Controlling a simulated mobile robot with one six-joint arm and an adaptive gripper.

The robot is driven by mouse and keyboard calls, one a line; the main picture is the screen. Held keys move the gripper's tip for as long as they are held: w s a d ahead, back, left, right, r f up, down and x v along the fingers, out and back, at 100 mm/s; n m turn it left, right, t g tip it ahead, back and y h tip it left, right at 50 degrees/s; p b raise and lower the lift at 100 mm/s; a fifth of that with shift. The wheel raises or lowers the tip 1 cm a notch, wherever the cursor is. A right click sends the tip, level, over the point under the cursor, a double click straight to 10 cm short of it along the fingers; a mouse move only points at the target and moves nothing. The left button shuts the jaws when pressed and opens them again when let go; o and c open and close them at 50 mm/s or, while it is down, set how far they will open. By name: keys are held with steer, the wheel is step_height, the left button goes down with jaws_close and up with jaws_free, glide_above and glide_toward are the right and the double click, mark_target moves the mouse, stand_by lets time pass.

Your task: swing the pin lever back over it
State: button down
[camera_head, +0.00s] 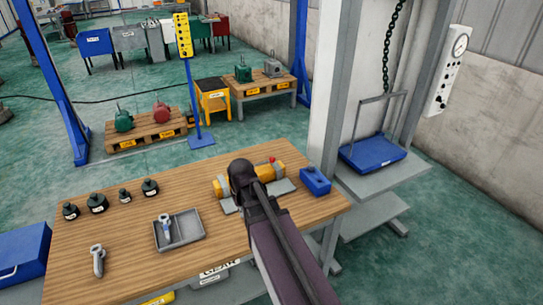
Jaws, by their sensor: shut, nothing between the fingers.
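A yellow cylinder (266,172) lies in a grey fixture (283,187) on the wooden workbench. A small red knob (272,159) shows at its far side, perhaps the end of the pin lever. The lever's bar cannot be made out at this size. My dark arm reaches in from the lower right, and its rounded joint covers the middle of the cylinder and part of the fixture. My gripper's fingers do not show; they are hidden behind my arm, so contact with the lever cannot be told.
A blue block (315,181) stands just right of the fixture. Several black weights (97,203) line the bench's left, with a grey tray (190,240) and a loose metal part (98,260) nearer. A white column (333,80) rises behind the right end.

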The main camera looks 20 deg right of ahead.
steer(key=w+d+t, duration=0.1)
steer(key=w+d, duration=0.7)
steer(key=w, duration=0.3)
steer(key=w+d+r+m+t, duration=0.1)
steer(key=w+d, duration=0.7)
steer(key=w, duration=0.3)
steer(key=w+d+r+t, duration=0.1)
steer(key=w+d, duration=0.8)
steer(key=w, duration=0.3)
steer(key=shift+m+h+p, duration=0.3)
steer(key=shift+p, duration=0.15)
steer(key=shift+w+f, duration=0.1)
steer(key=shift+f, duration=0.05)
steer(key=b+x, duration=1)
steer(key=shift+f, duration=0.2)
steer(key=s, duration=0.1)
steer(key=s+r+p, duration=0.1)
steer(key=shift+s+a, duration=0.25)
steer(key=shift+s, duration=0.1)
steer(key=shift+s+r, duration=0.15)
steer(key=shift+s, duration=0.5)
